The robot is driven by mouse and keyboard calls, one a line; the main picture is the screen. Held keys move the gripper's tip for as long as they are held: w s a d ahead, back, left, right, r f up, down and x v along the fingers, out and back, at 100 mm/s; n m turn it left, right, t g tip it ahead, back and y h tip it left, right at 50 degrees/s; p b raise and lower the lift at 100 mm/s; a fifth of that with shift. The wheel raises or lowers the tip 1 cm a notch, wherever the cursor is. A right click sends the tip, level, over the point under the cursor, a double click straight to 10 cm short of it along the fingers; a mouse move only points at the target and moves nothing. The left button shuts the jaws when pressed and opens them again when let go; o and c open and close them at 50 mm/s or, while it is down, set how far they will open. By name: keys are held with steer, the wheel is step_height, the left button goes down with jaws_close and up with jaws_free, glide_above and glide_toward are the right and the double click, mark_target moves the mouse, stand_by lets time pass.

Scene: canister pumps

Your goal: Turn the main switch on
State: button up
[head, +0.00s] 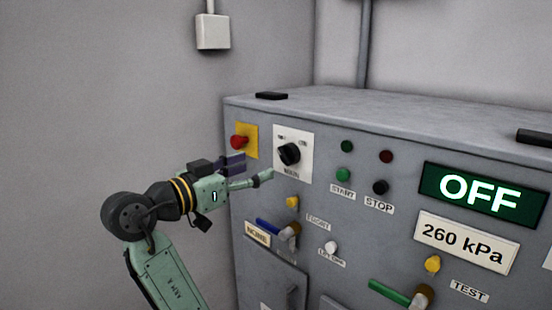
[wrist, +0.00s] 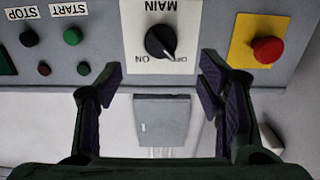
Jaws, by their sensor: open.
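The main switch (head: 289,154) is a black rotary knob on a white plate marked MAIN, on the front of the grey cabinet. In the wrist view, which is upside down, the knob (wrist: 160,42) has its white pointer line towards the OFF mark; the ON mark is on the other side. My gripper (head: 252,168) is in front of the panel, just left of and slightly below the knob in the head view. In the wrist view my gripper (wrist: 159,82) is open and empty, its fingers wide apart with the knob in line between them, and apart from it.
A red emergency button (head: 239,142) on a yellow plate sits close beside the switch. The green START button (head: 344,174) and black STOP button (head: 380,187) are to its right. A display (head: 482,193) reads OFF. A blue-handled valve (head: 278,229) is below.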

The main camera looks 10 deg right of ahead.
mark_target(282, 158)
steer(key=p+x, duration=0.2)
steer(key=x, duration=0.6)
steer(key=shift+w+d+r, duration=0.1)
steer(key=shift+w+d, duration=0.05)
steer(key=shift+d, duration=0.1)
steer(key=shift+w+d+p, duration=0.3)
steer(key=shift+w+d, duration=0.1)
steer(key=shift+d, duration=0.1)
steer(key=shift+c, duration=0.3)
steer(key=c, duration=1.1)
